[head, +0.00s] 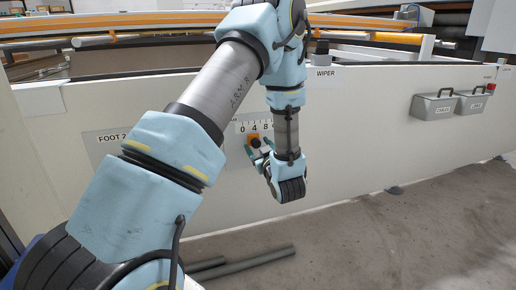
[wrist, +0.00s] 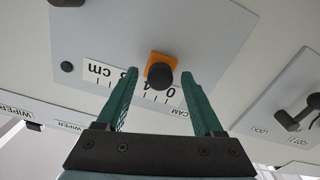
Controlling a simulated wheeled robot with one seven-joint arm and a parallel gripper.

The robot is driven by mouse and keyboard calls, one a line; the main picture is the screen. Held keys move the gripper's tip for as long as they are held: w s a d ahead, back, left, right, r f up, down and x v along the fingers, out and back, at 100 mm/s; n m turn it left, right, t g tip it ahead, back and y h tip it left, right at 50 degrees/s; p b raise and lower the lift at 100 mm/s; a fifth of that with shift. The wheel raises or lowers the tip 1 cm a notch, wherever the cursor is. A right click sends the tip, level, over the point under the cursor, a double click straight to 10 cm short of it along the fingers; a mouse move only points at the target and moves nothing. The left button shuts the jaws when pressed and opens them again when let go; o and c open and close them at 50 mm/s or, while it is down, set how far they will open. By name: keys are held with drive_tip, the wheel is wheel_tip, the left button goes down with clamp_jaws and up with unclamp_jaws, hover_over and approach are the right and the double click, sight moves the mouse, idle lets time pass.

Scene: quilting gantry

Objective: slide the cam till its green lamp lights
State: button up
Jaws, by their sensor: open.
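The cam is an orange slider block (wrist: 164,58) with a black knob (wrist: 160,76), on a grey plate beside a white centimetre scale (wrist: 102,74). In the head view the orange block (head: 253,140) sits just below the 4 mark. The wrist view is upside down. A small dark green lamp (wrist: 67,66) on the same plate looks unlit. My gripper (wrist: 159,74) is open, with one green finger on each side of the knob; I cannot tell whether either touches it. In the head view my gripper (head: 259,149) is at the block and partly hides it.
A plate with a dark lever (wrist: 288,120) lies to the right in the wrist view. In the head view, a WIPER knob (head: 321,52) stands on the panel's top edge. Two grey bins (head: 433,107) hang at the right. Loose grey rods (head: 240,267) lie on the floor.

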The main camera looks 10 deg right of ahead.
drive_tip(key=shift+w, duration=0.1)
clamp_jaws()
idle(0.6)
idle(0.8)
